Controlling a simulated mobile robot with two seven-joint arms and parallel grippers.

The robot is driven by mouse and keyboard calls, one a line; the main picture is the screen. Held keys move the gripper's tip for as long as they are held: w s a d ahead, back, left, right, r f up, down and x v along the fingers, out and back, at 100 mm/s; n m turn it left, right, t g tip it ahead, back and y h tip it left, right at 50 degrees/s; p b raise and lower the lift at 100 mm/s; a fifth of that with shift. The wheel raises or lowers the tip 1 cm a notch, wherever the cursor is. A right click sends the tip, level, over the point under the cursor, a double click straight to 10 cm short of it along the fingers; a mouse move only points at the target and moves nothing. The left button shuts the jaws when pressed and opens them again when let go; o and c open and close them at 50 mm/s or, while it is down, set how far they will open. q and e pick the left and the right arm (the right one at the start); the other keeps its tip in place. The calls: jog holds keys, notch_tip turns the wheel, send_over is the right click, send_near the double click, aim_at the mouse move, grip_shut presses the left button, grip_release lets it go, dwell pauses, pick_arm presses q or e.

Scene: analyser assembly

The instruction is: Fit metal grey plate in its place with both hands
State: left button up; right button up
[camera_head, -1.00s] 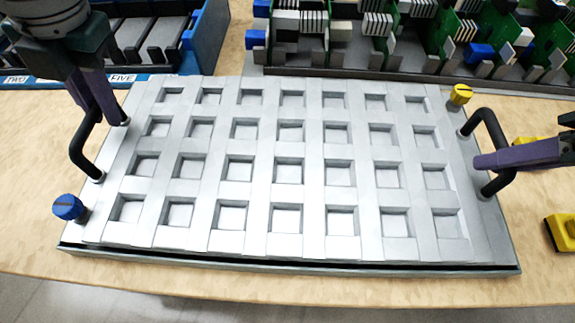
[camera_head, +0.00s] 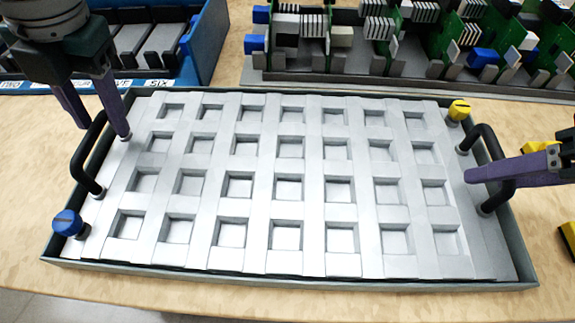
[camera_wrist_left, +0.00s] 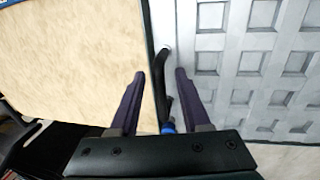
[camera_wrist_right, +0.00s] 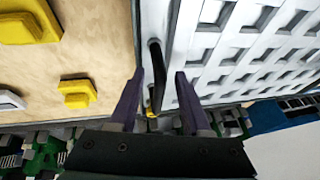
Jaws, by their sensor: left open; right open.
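The metal grey plate (camera_head: 260,180), with rows of square pockets, lies inside the rim of a shallow dark grey tray (camera_head: 290,286) in the head view. It has a black left handle (camera_head: 82,160) and a black right handle (camera_head: 494,150). My left gripper (camera_head: 102,131) is open; in the left wrist view its fingers (camera_wrist_left: 158,80) are on either side of the left handle (camera_wrist_left: 161,90), apart from it. My right gripper (camera_head: 488,172) is open around the right handle, which stands between its fingers (camera_wrist_right: 159,78) in the right wrist view. The plate's underside is hidden.
A blue knob (camera_head: 67,222) is at the front left and a yellow knob (camera_head: 459,110) at the back right. A blue-framed rack (camera_head: 205,45) and a circuit-board rack (camera_head: 400,88) stand behind. Yellow parts (camera_head: 568,240) lie to the right. The table in front is clear.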

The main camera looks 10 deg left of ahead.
jog(key=shift+r, duration=0.25)
pick_arm(q)
notch_tip(320, 180, up, 10)
jog(key=d, duration=0.2)
jog(key=shift+w+r, duration=0.15)
jog(key=shift+r, duration=0.05)
pick_arm(e)
jog(key=v, duration=1.1)
jog(key=shift+s+r, duration=0.2)
jog(key=shift+d, duration=0.15)
